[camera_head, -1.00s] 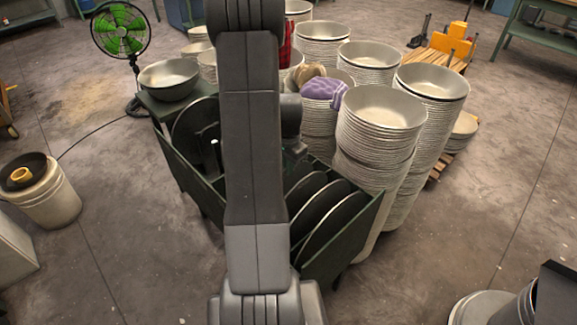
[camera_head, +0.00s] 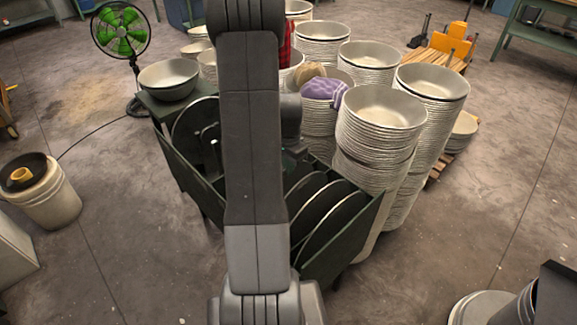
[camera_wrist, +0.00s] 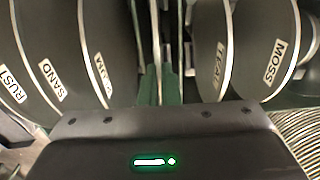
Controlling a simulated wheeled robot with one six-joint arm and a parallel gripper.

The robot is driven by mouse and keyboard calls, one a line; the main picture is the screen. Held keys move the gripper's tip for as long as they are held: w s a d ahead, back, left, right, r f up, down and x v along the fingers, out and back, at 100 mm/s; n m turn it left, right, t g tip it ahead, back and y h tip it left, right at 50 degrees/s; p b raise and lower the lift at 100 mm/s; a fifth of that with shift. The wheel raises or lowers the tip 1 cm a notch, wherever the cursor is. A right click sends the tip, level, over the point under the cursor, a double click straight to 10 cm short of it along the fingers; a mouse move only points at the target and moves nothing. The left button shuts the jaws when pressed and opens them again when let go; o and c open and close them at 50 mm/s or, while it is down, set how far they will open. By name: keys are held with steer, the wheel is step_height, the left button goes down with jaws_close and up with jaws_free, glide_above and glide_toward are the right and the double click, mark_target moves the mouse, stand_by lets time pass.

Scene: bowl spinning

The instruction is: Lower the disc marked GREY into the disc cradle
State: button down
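A dark green cradle (camera_head: 350,243) holds several dark discs with pale rims upright in slots. In the wrist view, discs marked RUST (camera_wrist: 14,82), SAND (camera_wrist: 50,80) and one with a partly readable label (camera_wrist: 101,75) stand on the left. A disc that seems to read PEAT (camera_wrist: 216,65) and one marked MOSS (camera_wrist: 276,60) stand on the right. Thin pale edges (camera_wrist: 181,50) run upright between these groups, seen edge-on. No GREY label is readable. My gripper (camera_wrist: 165,88) is over this middle gap. Its fingertips and any grip on a disc are not clear. My arm hides the cradle's middle in the head view.
Tall stacks of pale bowls (camera_head: 378,125) stand close against the cradle's right side. A bowl (camera_head: 168,79) sits at its back left corner. A green fan (camera_head: 120,30) and a bucket (camera_head: 50,200) stand left.

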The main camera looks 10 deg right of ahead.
steer(key=shift+r, duration=0.15)
steer(key=shift+r+p, duration=0.9)
steer(key=shift+r, duration=0.5)
steer(key=shift+r+p, duration=1.65)
steer(key=shift+r, duration=0.85)
